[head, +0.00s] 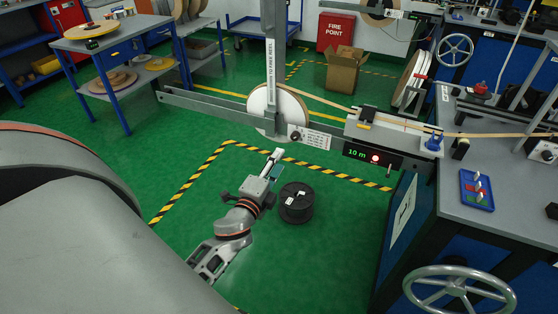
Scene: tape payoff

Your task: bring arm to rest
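My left gripper (275,158) is in the middle of the head view, on an arm that comes up from the lower left. Its fingers point up and away, above the green floor and just below the payoff reel. Its fingers overlap in this view, so I cannot tell whether it is open or shut. I see no object clearly held in it. My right gripper is not in view. The pale payoff reel (290,108) sits behind an upright grey bar (271,65) labelled about lifting to free the reel. Tape runs from the reel rightward to the measuring unit, whose display (357,153) reads 10 m.
A black spool (296,204) is on the floor right of my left gripper. A blue bench (487,225) with handwheels (459,289) fills the right. A cardboard box (345,72) and a blue-framed table (112,37) stand farther back. Open floor lies within the striped lines.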

